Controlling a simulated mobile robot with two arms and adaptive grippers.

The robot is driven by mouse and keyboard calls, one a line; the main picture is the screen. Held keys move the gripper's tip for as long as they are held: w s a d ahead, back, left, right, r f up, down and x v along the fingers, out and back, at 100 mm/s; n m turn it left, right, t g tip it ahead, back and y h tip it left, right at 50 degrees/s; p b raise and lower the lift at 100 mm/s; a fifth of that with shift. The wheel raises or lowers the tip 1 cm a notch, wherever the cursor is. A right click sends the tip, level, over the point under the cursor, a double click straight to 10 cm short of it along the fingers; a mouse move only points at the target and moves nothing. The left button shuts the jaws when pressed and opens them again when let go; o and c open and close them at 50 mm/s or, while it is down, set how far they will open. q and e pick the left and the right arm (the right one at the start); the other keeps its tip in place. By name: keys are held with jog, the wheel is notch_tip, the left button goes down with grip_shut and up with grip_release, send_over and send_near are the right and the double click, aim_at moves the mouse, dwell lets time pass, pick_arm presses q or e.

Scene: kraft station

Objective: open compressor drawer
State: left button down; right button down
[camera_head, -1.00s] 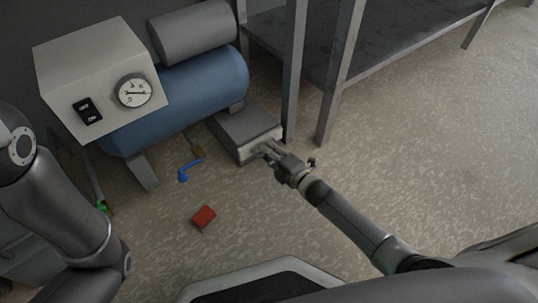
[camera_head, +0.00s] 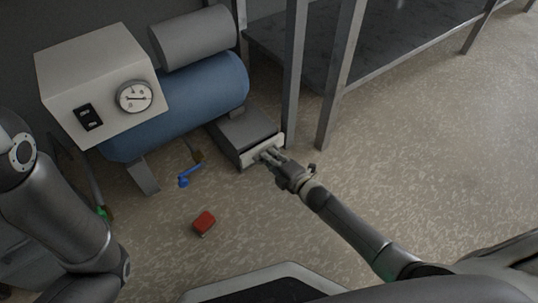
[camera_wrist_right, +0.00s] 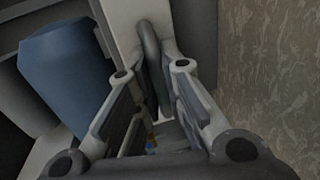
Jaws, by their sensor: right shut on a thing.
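The compressor has a blue tank (camera_head: 190,105) and a pale control box with a gauge (camera_head: 134,97). Its grey drawer housing (camera_head: 243,130) sits low at the right, beside a table leg. The drawer's pale front (camera_head: 247,158) faces me, and I cannot tell whether it stands out from the housing. My right gripper (camera_head: 270,156) is at this front, shut on the drawer handle. In the right wrist view, the dark curved handle (camera_wrist_right: 150,52) is between the fingers. My left arm shows at the left, but its gripper is out of view.
A red block (camera_head: 204,222) and a blue valve lever (camera_head: 184,181) are in front of the compressor. A metal table (camera_head: 345,85) with a lower shelf stands at the back right. The floor (camera_head: 430,150) to the right is clear.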

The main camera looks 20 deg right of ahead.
jog(key=f+p+v, duration=0.1)
jog(key=v, duration=0.3)
jog(key=p+v, duration=0.2)
jog(key=v, duration=0.2)
jog(key=f+p+v, duration=0.1)
jog(key=p+v, duration=0.1)
jog(key=v, duration=0.2)
jog(key=shift+s+f, duration=0.25)
jog(key=shift+s, duration=0.2)
jog(key=shift+s+d, duration=0.1)
jog(key=c, duration=1.8)
grip_release()
jog(key=v, duration=1.2)
